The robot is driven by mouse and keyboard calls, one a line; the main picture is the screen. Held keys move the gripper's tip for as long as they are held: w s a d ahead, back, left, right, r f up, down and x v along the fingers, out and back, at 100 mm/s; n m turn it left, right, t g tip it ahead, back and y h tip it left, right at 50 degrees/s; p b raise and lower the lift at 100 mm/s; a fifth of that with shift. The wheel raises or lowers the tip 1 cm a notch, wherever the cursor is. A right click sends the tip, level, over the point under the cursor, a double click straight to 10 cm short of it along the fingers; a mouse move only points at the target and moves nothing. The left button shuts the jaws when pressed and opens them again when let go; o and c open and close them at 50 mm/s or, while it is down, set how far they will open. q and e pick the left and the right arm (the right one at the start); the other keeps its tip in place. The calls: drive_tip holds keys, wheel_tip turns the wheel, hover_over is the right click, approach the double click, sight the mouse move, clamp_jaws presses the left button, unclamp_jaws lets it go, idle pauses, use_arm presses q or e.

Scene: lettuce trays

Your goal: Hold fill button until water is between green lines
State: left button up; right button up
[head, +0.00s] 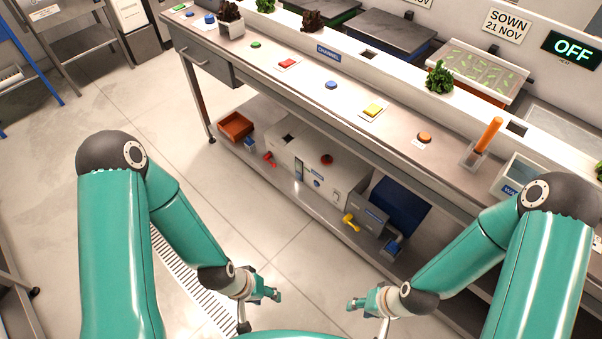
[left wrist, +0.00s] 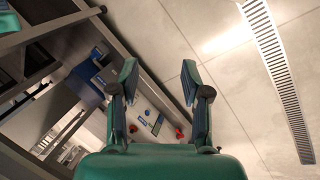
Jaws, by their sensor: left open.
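Several coloured buttons sit along the bench top in the head view: a green button (head: 256,44), a red button (head: 288,63), a blue button (head: 331,85), a yellow button (head: 373,110) and an orange button (head: 424,137). I cannot tell which is the fill button. A box with a partly hidden label starting "WA" (head: 511,190) stands at the right, partly behind my right arm. No water level or green lines can be made out. My left gripper (head: 268,293) is open and empty over the floor, also in the left wrist view (left wrist: 159,80). My right gripper (head: 358,304) is low, away from the bench; its jaws are unclear.
The bench front edge and lower shelf lie ahead. An orange upright stick (head: 488,135) stands on the bench. The floor between is clear, with a drain grate (head: 190,285).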

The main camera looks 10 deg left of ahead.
use_arm(q)
clamp_jaws()
idle(1.3)
